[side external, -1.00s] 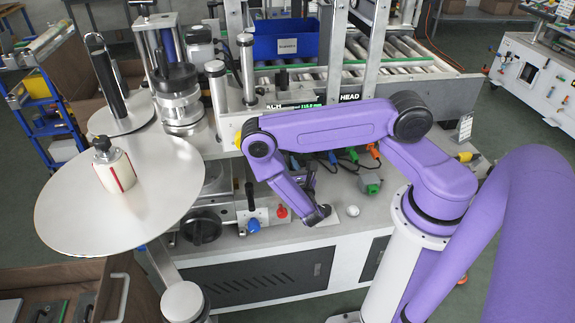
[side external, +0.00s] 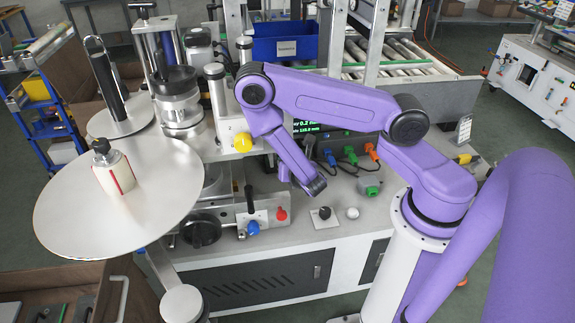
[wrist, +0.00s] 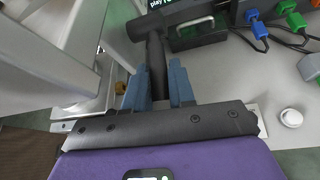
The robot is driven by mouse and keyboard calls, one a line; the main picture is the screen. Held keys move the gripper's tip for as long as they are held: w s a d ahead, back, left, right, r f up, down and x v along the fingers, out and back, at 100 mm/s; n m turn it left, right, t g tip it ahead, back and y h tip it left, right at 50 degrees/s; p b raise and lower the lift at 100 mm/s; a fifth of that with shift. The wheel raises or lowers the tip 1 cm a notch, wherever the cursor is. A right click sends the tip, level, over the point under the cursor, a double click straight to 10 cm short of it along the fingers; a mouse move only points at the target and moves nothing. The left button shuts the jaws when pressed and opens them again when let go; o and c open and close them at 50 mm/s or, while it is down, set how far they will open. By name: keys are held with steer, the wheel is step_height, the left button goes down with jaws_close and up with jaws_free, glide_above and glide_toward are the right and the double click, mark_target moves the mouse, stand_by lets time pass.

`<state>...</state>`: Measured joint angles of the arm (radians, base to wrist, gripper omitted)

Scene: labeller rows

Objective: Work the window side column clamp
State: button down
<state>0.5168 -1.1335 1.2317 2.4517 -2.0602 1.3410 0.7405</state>
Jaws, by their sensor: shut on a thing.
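In the wrist view, my gripper (wrist: 155,82) has its two blue fingers on either side of a black bar-like handle (wrist: 157,62) and is shut on it. The handle runs away from me to a dark crosspiece (wrist: 180,14) beside a light metal column (wrist: 88,50). It appears to be the column clamp's handle, but I cannot tell which side's clamp it is.
A black knob (side external: 324,212) on a white plate and a white knob (side external: 352,213) stand on the worktop. Cables and a grey-green box (side external: 369,186) lie to the right. A large round disc (side external: 70,215) and a black T-handle (side external: 250,199) are to the left.

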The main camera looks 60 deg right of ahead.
steer(key=shift+a+r, duration=0.1)
steer(key=shift+r, duration=0.1)
stand_by(0.4)
steer(key=c, duration=1.3)
jaws_free()
steer(key=shift+s, duration=0.1)
steer(key=shift+d+r+v, duration=0.1)
steer(key=shift+r+v, duration=0.05)
steer(key=shift+v, duration=2.7)
steer(key=shift+d+r+v, duration=0.1)
steer(key=shift+r+v, duration=0.05)
steer(key=shift+v, duration=2.75)
steer(key=shift+r+v, duration=0.15)
steer(key=shift+v, duration=2.7)
